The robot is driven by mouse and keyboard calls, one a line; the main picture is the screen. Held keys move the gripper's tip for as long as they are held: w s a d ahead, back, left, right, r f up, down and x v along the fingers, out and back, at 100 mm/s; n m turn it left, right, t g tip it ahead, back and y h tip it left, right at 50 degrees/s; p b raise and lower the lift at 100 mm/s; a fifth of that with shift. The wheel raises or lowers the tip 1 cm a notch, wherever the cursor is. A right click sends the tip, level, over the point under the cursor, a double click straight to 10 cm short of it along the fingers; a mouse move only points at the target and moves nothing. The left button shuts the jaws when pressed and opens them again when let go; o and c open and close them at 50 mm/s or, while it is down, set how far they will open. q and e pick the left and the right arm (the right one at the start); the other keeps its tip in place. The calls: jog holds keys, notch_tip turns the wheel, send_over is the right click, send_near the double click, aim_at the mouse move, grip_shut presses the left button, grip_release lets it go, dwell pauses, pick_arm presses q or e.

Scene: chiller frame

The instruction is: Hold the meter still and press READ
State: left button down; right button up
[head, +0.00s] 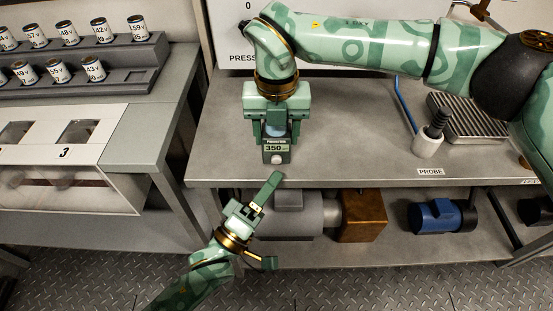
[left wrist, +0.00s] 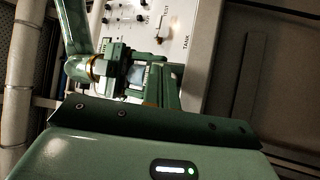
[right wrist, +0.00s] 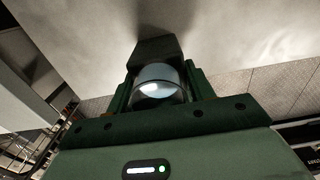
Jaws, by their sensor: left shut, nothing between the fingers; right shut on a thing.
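The meter (head: 276,147) is a small dark box with a pale display reading 350 and a round grey button low on its front. It stands upright at the bench's front edge. My right gripper (head: 276,126) is shut on the meter's upper part from above. In the right wrist view, the meter's glassy round top (right wrist: 158,84) shows between the fingers. My left gripper (head: 275,178) is shut and empty, its fingertips just below and in front of the meter's front, seemingly apart from it. In the left wrist view, the meter is mostly hidden behind my left fingers (left wrist: 165,88).
The grey bench (head: 345,150) has free room right of the meter. A white probe holder (head: 428,146) and a ribbed metal tray (head: 470,117) stand farther right. A rack (head: 105,62) of labelled cans is at left. Motors (head: 440,216) sit on the shelf below.

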pick_arm(q)
jog(key=shift+s, duration=2.05)
pick_arm(e)
jog(key=o, duration=1.3)
jog(key=shift+r+p, duration=2.3)
jog(key=shift+r, duration=1.25)
pick_arm(q)
notch_tip(320, 180, up, 6)
jog(key=shift+s+r+m+h, duration=0.25)
jog(key=shift+m+h, duration=0.05)
jog(key=shift+f, duration=0.1)
pick_arm(e)
jog(key=shift+f, duration=0.1)
